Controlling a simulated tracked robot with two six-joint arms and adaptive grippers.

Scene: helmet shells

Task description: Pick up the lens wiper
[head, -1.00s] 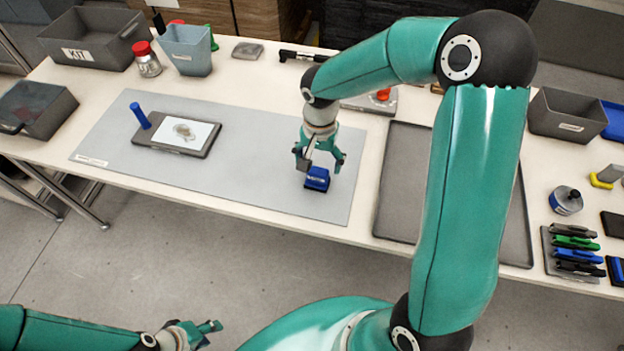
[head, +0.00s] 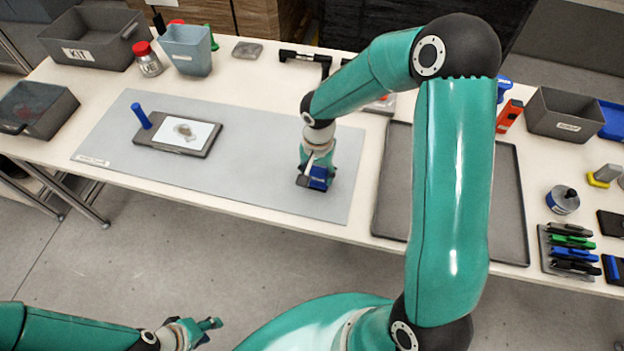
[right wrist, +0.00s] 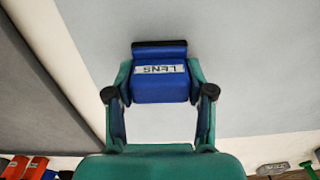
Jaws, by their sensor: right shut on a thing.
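The lens wiper is a blue block with a dark edge and a white label reading LENS; it lies on the grey mat near its front right part in the head view (head: 319,177). The right wrist view shows it (right wrist: 160,84) between the two fingers. My right gripper (head: 317,172) reaches down over it and is shut on it, one finger at each side (right wrist: 160,92). The gripper partly covers the wiper in the head view. My left gripper (head: 212,331) is open and empty, low in the head view, away from the table.
A dark tablet-like plate (head: 178,136) with a blue upright handle lies on the mat (head: 255,180). A grey tray (head: 505,190) lies to the right, partly behind my right arm. Bins (head: 93,45) stand at the back left. A rack of pens (head: 570,245) is at the right.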

